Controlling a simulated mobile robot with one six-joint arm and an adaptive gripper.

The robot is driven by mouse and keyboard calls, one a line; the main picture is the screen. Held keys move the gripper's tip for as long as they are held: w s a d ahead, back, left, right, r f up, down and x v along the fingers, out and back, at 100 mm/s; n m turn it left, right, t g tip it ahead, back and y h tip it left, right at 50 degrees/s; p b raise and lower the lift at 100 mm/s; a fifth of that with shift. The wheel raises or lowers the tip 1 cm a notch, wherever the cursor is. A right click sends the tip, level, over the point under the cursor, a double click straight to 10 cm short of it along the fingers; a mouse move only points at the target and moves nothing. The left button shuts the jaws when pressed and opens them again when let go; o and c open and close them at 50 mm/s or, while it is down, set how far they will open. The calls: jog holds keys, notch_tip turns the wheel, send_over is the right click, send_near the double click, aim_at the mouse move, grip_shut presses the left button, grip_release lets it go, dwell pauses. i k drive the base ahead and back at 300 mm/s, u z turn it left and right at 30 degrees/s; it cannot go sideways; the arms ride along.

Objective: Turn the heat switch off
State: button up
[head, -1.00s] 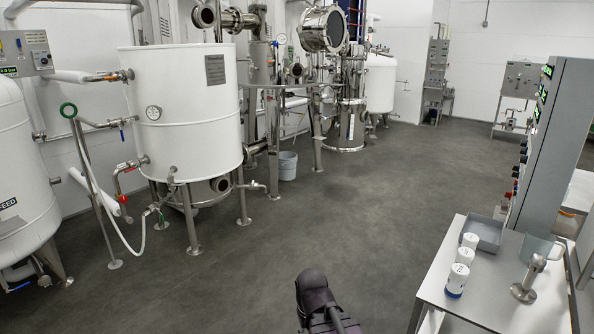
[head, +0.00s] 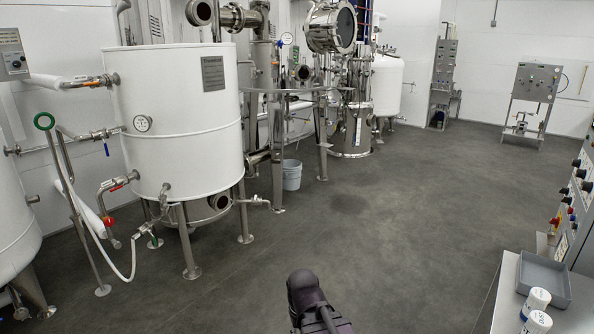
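I cannot tell which control is the heat switch; no label is readable at this size. A grey control cabinet (head: 580,205) at the right edge carries several dark knobs and a red one, and is cut off by the frame. A small control box (head: 12,52) with a dark knob hangs at the upper left. A grey panel (head: 537,82) with small controls stands by the back wall on the right, and another tall panel (head: 446,65) stands left of it. A dark part of my arm shows at the bottom middle; my gripper's fingers do not show.
A white tank (head: 190,130) on metal legs stands at the left, with pipes and a hose beside it. A bench (head: 508,290) at the lower right holds a grey tray (head: 545,280) and white containers (head: 536,300). A bucket (head: 292,175) stands mid-left. The dark floor (head: 400,200) between is clear.

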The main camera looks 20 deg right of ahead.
aim_at(566, 199)
jog(key=i, duration=1.85)
jog(key=z, duration=1)
jog(key=k, duration=0.15)
jog(key=z, duration=1.8)
